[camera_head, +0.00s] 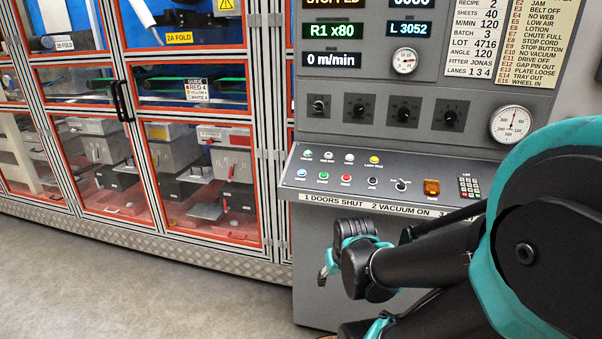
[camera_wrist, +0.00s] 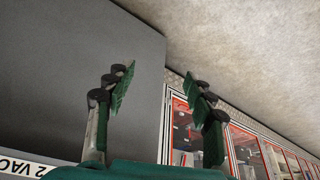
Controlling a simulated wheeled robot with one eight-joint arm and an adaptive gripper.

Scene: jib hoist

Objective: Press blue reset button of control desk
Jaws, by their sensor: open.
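The control desk (camera_head: 440,105) is a grey cabinet with a sloping button shelf in the head view. The small blue button (camera_head: 301,173) is at the left end of the shelf's lower row, beside the green button (camera_head: 323,176) and the red button (camera_head: 346,178); its label is too small to read surely. My gripper (camera_head: 326,267) shows below the shelf, in front of the desk's lower panel, apart from the button. In the wrist view my gripper (camera_wrist: 160,88) has its two green-padded fingers spread with nothing between them. The buttons are not in the wrist view.
A white strip (camera_head: 390,208) reading "1 DOORS SHUT" runs along the shelf's front edge. An orange switch (camera_head: 431,187) and a keypad (camera_head: 469,187) are farther right. Framed glass machine doors (camera_head: 200,180) stand at left. The floor (camera_head: 130,275) in front is clear.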

